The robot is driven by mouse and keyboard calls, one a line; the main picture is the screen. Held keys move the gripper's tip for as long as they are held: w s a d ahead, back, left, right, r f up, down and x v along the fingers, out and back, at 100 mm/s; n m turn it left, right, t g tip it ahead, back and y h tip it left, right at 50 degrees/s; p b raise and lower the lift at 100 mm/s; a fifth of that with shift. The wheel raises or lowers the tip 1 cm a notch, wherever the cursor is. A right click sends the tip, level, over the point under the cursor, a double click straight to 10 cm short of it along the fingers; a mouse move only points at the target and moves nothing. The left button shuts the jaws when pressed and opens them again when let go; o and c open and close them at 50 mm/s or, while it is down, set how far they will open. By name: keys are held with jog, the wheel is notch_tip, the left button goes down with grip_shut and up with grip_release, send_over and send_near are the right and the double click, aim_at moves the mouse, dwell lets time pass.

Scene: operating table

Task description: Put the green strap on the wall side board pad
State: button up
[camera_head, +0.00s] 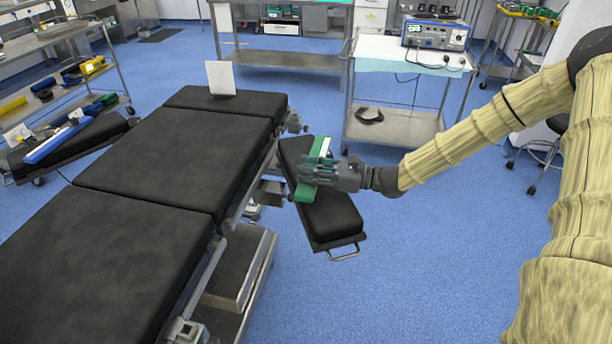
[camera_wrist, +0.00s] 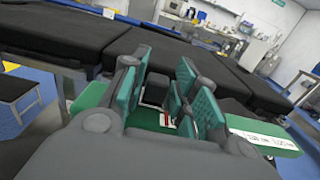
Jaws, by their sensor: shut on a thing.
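My gripper (camera_head: 315,172) is shut on the green strap (camera_head: 305,192), a flat green band with a white label. The strap sticks out on both sides of the fingers; in the wrist view its labelled end (camera_wrist: 270,143) shows at the right.
The black operating table (camera_head: 150,165) fills the left and middle, with a white card (camera_head: 220,78) standing near its far end. A steel cart (camera_head: 395,122) with a blue device (camera_head: 436,34) stands behind my gripper. A shelf rack is at the far left. Blue floor is open at the lower right.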

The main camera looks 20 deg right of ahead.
jog(key=shift+f, duration=1)
jog(key=o, duration=1.1)
jog(key=v, duration=1)
jog(key=shift+s+d+r, duration=0.1)
jog(key=shift+s+d, duration=0.05)
jog(key=shift+v, duration=0.85)
